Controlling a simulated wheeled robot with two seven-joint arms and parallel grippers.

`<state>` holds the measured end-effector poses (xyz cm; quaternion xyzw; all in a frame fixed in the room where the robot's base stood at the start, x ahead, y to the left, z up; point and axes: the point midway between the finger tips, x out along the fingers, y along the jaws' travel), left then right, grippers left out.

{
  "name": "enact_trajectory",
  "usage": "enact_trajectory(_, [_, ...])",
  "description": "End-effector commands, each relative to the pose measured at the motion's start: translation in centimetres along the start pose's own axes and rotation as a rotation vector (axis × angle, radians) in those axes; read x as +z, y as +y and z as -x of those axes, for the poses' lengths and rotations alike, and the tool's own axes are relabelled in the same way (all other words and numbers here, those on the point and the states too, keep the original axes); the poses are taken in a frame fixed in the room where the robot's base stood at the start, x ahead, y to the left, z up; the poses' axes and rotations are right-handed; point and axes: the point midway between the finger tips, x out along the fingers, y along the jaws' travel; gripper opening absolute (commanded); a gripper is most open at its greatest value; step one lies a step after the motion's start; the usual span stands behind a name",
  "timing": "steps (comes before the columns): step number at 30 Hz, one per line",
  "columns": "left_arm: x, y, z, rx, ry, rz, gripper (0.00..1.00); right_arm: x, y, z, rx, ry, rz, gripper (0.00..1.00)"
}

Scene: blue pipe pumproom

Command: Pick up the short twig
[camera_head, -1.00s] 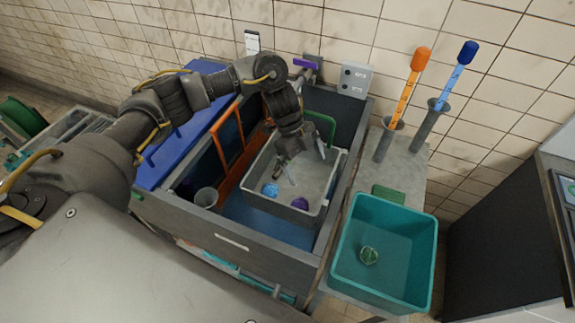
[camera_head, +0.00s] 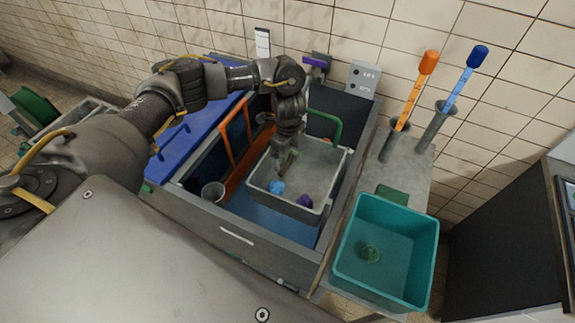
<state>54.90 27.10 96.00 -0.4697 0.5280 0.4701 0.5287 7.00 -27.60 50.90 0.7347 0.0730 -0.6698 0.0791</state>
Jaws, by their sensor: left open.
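My left gripper (camera_head: 287,164) is open and points down into a grey tray (camera_head: 322,160) inside the open tank. Its fingers are small and dark here, close above or beside a blue ball-like object (camera_head: 277,187). A purple object (camera_head: 304,201) lies in the tray to the right of the blue one. I cannot clearly make out a short twig; the gripper may hide it. My right gripper is not in view.
The dark grey tank (camera_head: 236,239) has an orange frame (camera_head: 226,153), a metal cup (camera_head: 213,192) and a blue lid (camera_head: 190,140). Orange (camera_head: 415,90) and blue (camera_head: 463,80) handled tools stand upright behind.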

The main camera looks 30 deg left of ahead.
Motion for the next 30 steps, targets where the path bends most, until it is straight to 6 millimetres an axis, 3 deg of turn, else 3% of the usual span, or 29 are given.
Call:
enact_trajectory(9, [0.1,0.0,-4.2,0.004,0.003,0.001,1.0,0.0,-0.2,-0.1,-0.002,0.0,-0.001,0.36])
enact_trajectory(20, [0.2,-0.1,-5.1,0.001,0.001,-0.001,1.0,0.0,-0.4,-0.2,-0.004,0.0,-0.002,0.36])
enact_trajectory(27, [0.2,-0.1,-5.0,0.001,0.001,0.0,0.69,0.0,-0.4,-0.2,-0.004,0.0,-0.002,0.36])
enact_trajectory(30, [0.2,-0.1,-5.0,0.001,0.001,0.0,0.6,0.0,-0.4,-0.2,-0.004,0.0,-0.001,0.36])
